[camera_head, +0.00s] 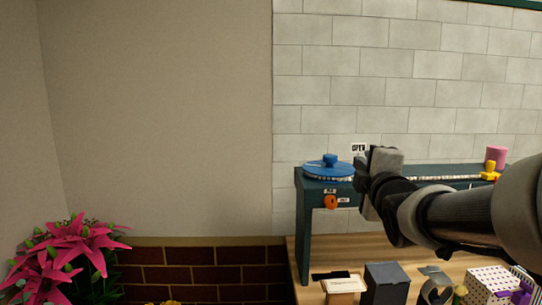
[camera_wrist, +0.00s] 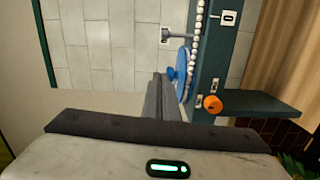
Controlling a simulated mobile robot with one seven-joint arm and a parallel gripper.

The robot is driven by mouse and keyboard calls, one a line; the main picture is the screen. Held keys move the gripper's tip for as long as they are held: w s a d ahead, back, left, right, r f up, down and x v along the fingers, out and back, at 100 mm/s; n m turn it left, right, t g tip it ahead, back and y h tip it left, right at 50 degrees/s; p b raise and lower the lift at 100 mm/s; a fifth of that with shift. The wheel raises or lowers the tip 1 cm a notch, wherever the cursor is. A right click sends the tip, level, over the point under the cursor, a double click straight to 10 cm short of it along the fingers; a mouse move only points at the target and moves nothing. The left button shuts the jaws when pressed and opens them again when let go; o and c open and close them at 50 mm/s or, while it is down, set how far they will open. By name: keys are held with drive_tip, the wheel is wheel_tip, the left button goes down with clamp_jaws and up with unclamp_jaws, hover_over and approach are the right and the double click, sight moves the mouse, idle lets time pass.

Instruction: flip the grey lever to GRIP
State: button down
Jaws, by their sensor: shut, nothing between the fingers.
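A thin grey lever (camera_wrist: 182,36) shows in the wrist view, standing out from the dark teal bench, with a small white label at its end. In the head view a label reading OPEN (camera_head: 358,147) shows just above the bench; the lever there is hidden behind my gripper. My gripper (camera_wrist: 158,80) is shut and empty, its fingers pointing toward the bench beside the blue disc (camera_wrist: 183,75). In the head view my gripper (camera_head: 368,170) is at the bench's front, right of the blue disc (camera_head: 328,170). I see no gap between fingers and disc in the wrist view, but cannot tell if they touch.
An orange knob (camera_head: 330,201) sits on the bench front (camera_head: 302,215) below the disc. A row of white beads (camera_wrist: 199,22) runs along the bench. Pink and yellow pieces (camera_head: 496,155) stand at right. Boxes (camera_head: 386,282) crowd the wooden table below. Pink flowers (camera_head: 80,243) are at left.

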drive_tip(key=shift+w, duration=0.15)
drive_tip(key=w, duration=0.6)
drive_tip(key=w+d+p, duration=0.1)
drive_tip(key=w, duration=0.2)
drive_tip(key=shift+f, duration=0.1)
drive_tip(key=d, duration=0.1)
drive_tip(key=w+d, duration=0.1)
drive_tip(key=d, duration=0.1)
drive_tip(key=shift+p, duration=0.3)
drive_tip(key=shift+w+d+f, duration=0.15)
drive_tip(key=shift+d, duration=0.3)
